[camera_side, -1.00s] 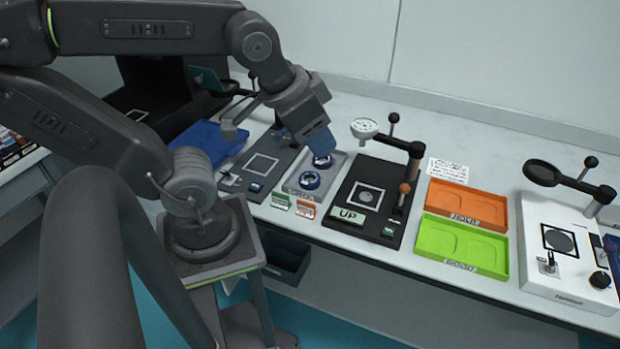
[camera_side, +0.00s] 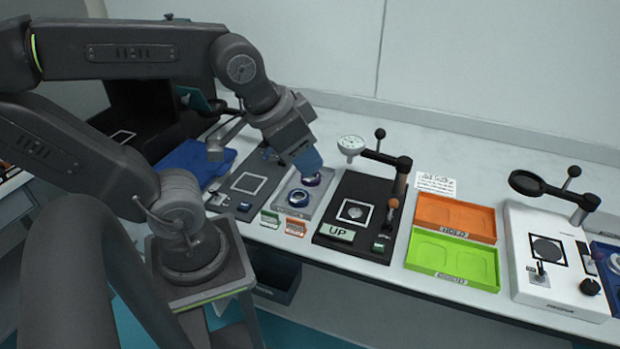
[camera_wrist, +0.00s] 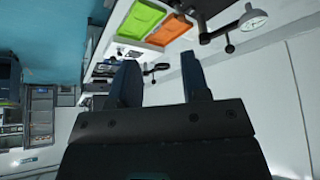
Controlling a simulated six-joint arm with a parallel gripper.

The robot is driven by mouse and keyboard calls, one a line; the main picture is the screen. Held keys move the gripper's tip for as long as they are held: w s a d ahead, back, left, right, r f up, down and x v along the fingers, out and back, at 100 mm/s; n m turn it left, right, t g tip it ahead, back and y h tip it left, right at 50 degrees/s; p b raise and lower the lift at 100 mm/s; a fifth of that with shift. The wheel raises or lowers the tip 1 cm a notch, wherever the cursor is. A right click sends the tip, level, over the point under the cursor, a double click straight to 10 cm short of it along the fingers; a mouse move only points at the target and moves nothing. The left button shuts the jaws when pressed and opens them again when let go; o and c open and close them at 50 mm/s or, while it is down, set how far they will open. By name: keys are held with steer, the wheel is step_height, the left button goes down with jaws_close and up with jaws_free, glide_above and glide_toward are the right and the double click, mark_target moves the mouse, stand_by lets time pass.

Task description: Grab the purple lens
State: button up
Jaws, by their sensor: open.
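Two round lenses with dark blue-purple rims sit on a grey tray (camera_side: 281,203) in the side view. The nearer lens (camera_side: 298,198) is fully visible. The farther lens (camera_side: 311,180) is partly covered by my gripper. Which of them is the purple one I cannot tell. My gripper (camera_side: 308,164) has blue fingers pointing down, just above or beside the farther lens; contact cannot be made out. In the wrist view my gripper (camera_wrist: 163,82) shows its two fingers apart with nothing between them. No lens shows in the wrist view.
Right of the tray stands a black dial gauge stand (camera_side: 335,212) with an UP label. Beyond it are an orange tray (camera_side: 455,217) and a green tray (camera_side: 453,258), then a white instrument (camera_side: 545,285) with a magnifier.

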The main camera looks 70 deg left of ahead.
steer(key=o, duration=0.9)
steer(key=shift+o, duration=0.2)
